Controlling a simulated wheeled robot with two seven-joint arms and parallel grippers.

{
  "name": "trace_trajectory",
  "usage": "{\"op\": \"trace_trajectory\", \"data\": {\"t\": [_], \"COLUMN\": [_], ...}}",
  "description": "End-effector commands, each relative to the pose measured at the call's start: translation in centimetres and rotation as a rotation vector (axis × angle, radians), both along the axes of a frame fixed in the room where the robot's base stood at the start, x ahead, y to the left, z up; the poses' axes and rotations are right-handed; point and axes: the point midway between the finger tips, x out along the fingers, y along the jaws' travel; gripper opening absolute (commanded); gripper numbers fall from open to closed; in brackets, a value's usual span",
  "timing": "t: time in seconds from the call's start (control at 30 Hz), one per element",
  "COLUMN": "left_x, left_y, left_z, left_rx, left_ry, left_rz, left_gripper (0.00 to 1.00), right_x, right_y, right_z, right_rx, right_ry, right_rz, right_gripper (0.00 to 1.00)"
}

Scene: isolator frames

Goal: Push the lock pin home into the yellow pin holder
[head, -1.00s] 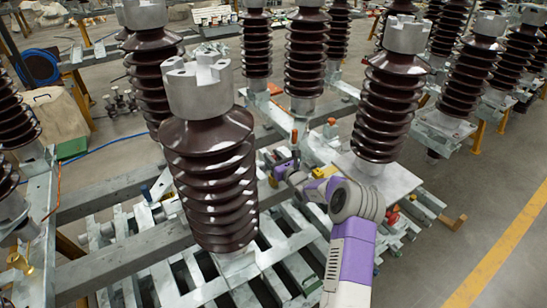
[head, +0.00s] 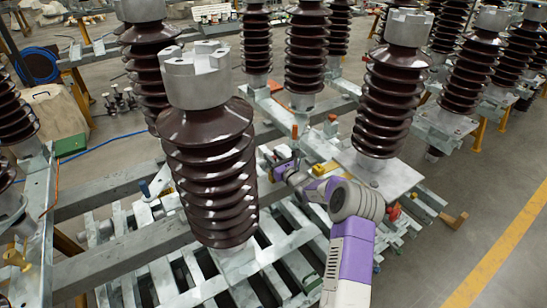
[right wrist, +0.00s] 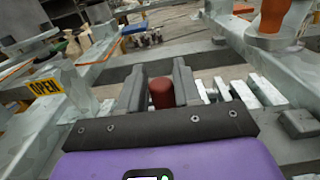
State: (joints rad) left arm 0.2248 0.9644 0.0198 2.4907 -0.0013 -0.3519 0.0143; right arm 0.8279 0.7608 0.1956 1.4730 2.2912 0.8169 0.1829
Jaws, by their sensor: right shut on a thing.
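My right gripper (head: 273,172) reaches in from the lower right in the head view, between the dark ribbed insulators. In the right wrist view its two dark fingers (right wrist: 160,88) are shut on a red-brown rounded piece, which I take as the grip of the lock pin (right wrist: 162,93). The rest of the pin is hidden. A small yellow block, perhaps the pin holder (head: 322,168), shows just right of the gripper in the head view. I cannot tell how far the pin sits in any holder. My left gripper is not in view.
A large ribbed insulator (head: 207,165) stands on the steel frame left of my arm, and another (head: 388,100) stands at the right. A yellow OPEN sign (right wrist: 46,87) is on the frame at left in the wrist view.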

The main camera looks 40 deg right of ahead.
Motion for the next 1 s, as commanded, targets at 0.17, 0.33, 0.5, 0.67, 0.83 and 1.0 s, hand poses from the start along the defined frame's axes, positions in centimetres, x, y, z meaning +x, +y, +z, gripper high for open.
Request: {"op": "trace_trajectory", "data": {"t": [0.17, 0.33, 0.5, 0.67, 0.83, 1.0], "left_x": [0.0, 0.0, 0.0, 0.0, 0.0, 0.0], "left_y": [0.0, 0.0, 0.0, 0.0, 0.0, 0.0], "left_z": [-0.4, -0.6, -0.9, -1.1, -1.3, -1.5], "left_rx": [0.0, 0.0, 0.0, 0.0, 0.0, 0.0], "left_ry": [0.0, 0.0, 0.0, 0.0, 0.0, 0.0], "left_rz": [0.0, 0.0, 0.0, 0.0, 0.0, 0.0], "left_gripper": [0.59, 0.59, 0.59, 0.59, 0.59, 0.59], "right_x": [0.0, 0.0, 0.0, 0.0, 0.0, 0.0], "right_y": [0.0, 0.0, 0.0, 0.0, 0.0, 0.0], "right_z": [-0.5, -0.9, -1.3, -1.8, -2.2, -2.6], "right_rx": [0.0, 0.0, 0.0, 0.0, 0.0, 0.0], "right_ry": [-0.001, -0.001, -0.001, -0.001, -0.001, 0.0], "right_rz": [0.0, 0.0, 0.0, 0.0, 0.0, 0.0], "right_gripper": [0.01, 0.01, 0.01, 0.01, 0.01, 0.01]}}
